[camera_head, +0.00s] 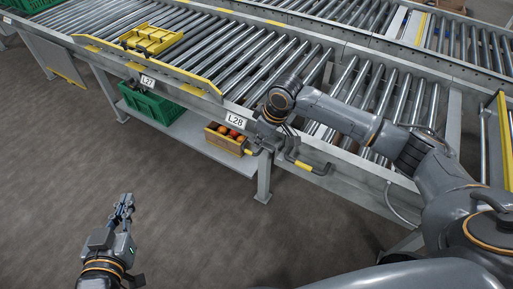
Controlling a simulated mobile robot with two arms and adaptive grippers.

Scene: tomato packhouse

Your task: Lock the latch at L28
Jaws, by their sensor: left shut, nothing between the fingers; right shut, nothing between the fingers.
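The white L28 label (236,121) is on the front rail of the roller conveyor. To its right, at the rail's front edge, is dark metal hardware with a yellow grip (303,165) on a bent bar; it looks like the latch, but its lock state is unclear. My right gripper (270,139) points down at the rail between the label and the grip. It is shut and empty, and partly hidden by its own wrist; contact with the hardware cannot be told. My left gripper (125,203) is shut and empty over the floor at lower left.
The L27 label (148,81) is further left on the rail. A yellow crate (152,39) sits on the rollers. The floor (220,225) in front is clear.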

